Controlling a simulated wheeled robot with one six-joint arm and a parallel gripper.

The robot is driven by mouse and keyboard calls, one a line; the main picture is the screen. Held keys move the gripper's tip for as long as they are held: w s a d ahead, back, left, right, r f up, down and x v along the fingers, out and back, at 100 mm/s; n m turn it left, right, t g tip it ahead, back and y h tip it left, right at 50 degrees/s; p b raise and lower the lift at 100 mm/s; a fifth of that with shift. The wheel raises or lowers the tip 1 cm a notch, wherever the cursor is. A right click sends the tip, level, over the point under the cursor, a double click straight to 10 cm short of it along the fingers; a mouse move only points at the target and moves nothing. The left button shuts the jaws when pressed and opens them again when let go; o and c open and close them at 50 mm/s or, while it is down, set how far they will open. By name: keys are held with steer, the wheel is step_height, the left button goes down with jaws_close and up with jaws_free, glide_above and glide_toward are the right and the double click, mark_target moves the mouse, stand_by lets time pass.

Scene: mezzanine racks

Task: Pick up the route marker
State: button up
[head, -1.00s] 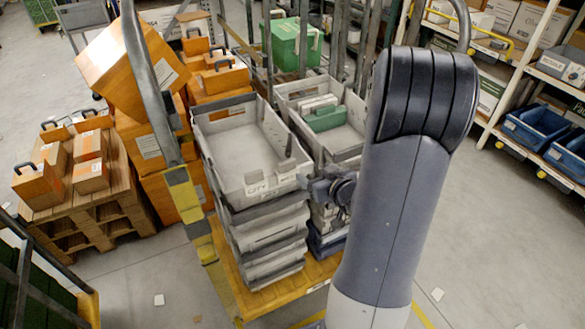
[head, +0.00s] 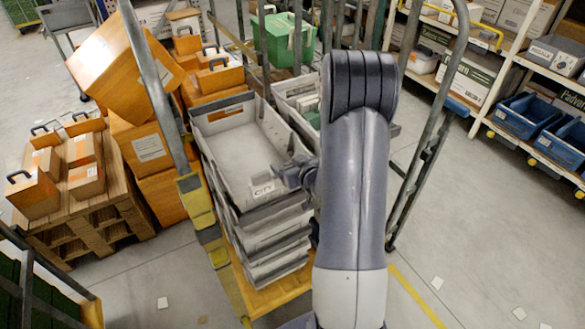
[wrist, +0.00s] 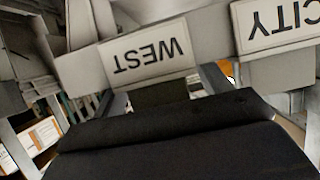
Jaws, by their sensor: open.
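A pale plate reading WEST (wrist: 150,58) appears upside down in the wrist view, just beyond my open gripper (wrist: 160,92). A second label reading CITY (wrist: 282,24) is to its right. I cannot tell for certain which is the route marker; WEST looks the likelier. In the head view the CITY label (head: 263,190) is on the front of the top grey tray (head: 207,125). My gripper (head: 296,172) is at that tray's front right corner and hides the WEST plate there. No contact can be made out. Nothing shows between the fingers.
The tray tops a stack on a yellow-edged trolley with upright metal posts (head: 425,150) close to my arm. A second stack (head: 297,90) is mostly hidden behind my arm. Orange boxes (head: 145,145) stand on the left.

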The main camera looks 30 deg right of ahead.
steer(key=shift+c, duration=0.5)
steer(key=c, duration=0.6)
steer(key=shift+r, duration=0.15)
